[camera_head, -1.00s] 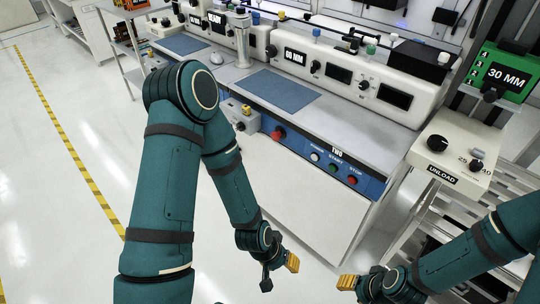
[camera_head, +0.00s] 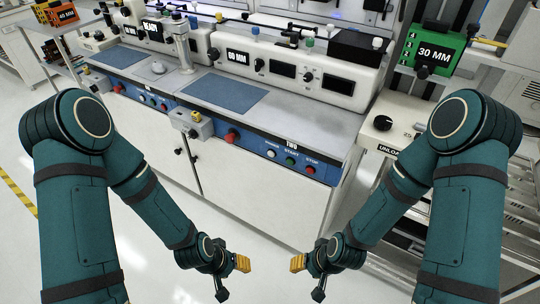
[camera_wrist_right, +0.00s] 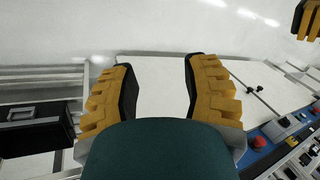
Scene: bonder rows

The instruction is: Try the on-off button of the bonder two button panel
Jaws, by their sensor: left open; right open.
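The bonder two panel (camera_head: 292,157) is a blue strip on the bench front, marked TWO. It carries a white button (camera_head: 271,153), a green button (camera_head: 290,161) and a red button (camera_head: 310,169) in a row. The small lettering above the white button is hard to read. A larger red knob (camera_head: 232,136) sits further left on the strip. My left gripper (camera_head: 238,266) is open, low in front of the bench and apart from the panel. My right gripper (camera_head: 303,264) is open and empty, below and in front of the panel; its spread yellow fingers fill the right wrist view (camera_wrist_right: 160,95).
A small grey box (camera_head: 191,122) juts from the bench front left of the red knob. The cream UNLOAD unit (camera_head: 388,130) and a metal rack stand at the right. White floor (camera_head: 150,250) lies open in front of the bench.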

